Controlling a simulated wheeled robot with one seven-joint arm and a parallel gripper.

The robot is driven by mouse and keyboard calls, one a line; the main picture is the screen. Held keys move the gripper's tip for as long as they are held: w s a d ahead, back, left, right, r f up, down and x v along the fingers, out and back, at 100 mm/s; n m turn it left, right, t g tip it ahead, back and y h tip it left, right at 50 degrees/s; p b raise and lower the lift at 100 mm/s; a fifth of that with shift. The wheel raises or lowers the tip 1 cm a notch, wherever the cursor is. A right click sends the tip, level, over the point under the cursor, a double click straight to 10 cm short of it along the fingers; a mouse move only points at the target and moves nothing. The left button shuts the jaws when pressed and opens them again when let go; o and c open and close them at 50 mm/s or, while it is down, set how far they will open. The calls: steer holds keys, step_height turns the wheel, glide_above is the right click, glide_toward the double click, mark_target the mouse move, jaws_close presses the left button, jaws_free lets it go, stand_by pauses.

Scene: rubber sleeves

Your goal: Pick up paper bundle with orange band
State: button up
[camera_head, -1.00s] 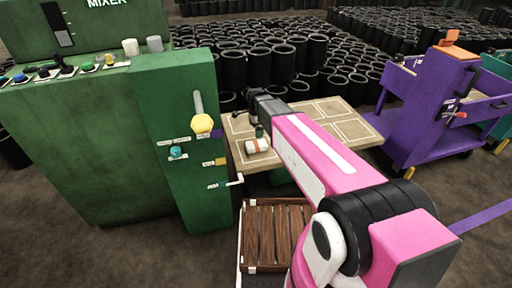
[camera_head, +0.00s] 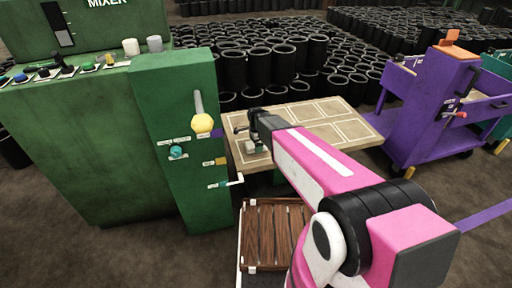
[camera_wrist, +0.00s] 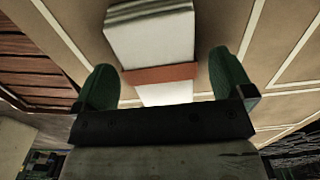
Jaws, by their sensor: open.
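The paper bundle (camera_wrist: 150,45) is a white stack with an orange band (camera_wrist: 160,74) around it, lying on the tan table. In the wrist view it lies between the two green fingers of my gripper (camera_wrist: 165,84), which is open, with a gap visible on both sides. The band is level with the fingers. In the head view my gripper (camera_head: 254,139) is low over the left part of the table, and only a small part of the bundle (camera_head: 251,152) shows beneath it; the rest is hidden.
The tan table (camera_head: 340,128) has pale outlined rectangles and is clear to the right. A green mixer cabinet (camera_head: 165,100) stands close on the left. A slatted wooden pallet (camera_head: 270,232) lies in front. A purple cart (camera_head: 425,120) stands right, and black rubber sleeves (camera_head: 258,66) stand behind.

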steer(key=shift+f, duration=0.4)
steer(key=c, duration=1)
steer(key=shift+c, duration=0.2)
